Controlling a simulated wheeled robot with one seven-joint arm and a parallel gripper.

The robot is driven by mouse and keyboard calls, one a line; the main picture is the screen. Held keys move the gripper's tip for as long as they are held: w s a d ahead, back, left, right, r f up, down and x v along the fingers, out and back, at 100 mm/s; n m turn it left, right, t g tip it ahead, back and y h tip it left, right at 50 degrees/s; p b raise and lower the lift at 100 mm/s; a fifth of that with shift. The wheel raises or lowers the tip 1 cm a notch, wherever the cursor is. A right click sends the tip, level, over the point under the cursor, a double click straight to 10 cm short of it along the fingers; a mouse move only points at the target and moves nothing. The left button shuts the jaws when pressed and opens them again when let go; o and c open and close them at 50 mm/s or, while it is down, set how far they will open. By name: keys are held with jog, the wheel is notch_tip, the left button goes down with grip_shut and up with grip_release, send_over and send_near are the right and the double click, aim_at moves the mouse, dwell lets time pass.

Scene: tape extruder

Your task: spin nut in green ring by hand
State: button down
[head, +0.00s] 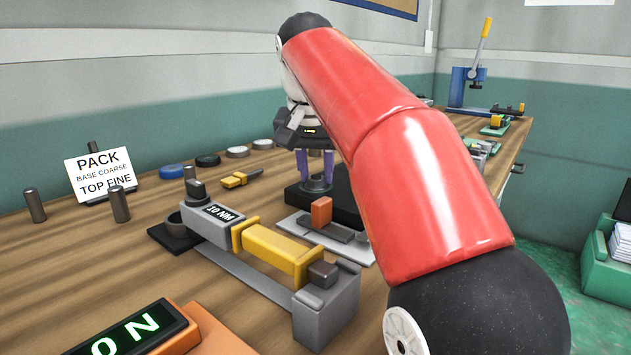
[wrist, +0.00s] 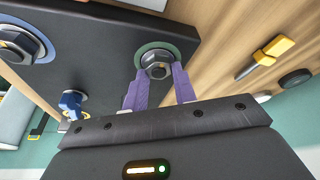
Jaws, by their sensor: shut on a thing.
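The nut (wrist: 156,69) is grey metal and sits inside the green ring (wrist: 152,47) on a black block (wrist: 105,45), seen in the wrist view. My gripper (wrist: 161,74) points down, its two purple fingers on either side of the nut and shut on it. In the head view, my gripper (head: 315,178) reaches down to the left part of the black block (head: 339,210). The green colour of the ring is hard to make out there, and my red arm hides the block's right part.
A second nut in a blue ring (wrist: 20,42) and a blue part (wrist: 73,103) show in the wrist view. A torque wrench fixture (head: 262,252) stands in front. A yellow-handled tool (head: 236,180) lies left of the block. An orange piece (head: 321,212) stands close before it.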

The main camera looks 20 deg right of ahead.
jog(key=m+h+p, duration=0.1)
jog(key=m+p, duration=0.1)
jog(key=m, duration=0.1)
jog(key=shift+r+g, duration=0.15)
jog(key=shift+g, duration=0.15)
jog(key=shift+m+p, duration=0.35)
jog(key=shift+m, duration=0.55)
jog(key=m+g+h+p, duration=0.1)
jog(key=m+p, duration=0.1)
jog(key=shift+m, duration=0.4)
jog(key=shift+m+g+p, duration=0.4)
jog(key=shift+m, duration=0.6)
jog(key=m+g, duration=0.1)
jog(key=m, duration=0.1)
jog(key=shift+w+m, duration=0.1)
jog(key=shift+m, duration=0.2)
jog(key=c, duration=1)
grip_release()
jog(key=shift+c, duration=0.2)
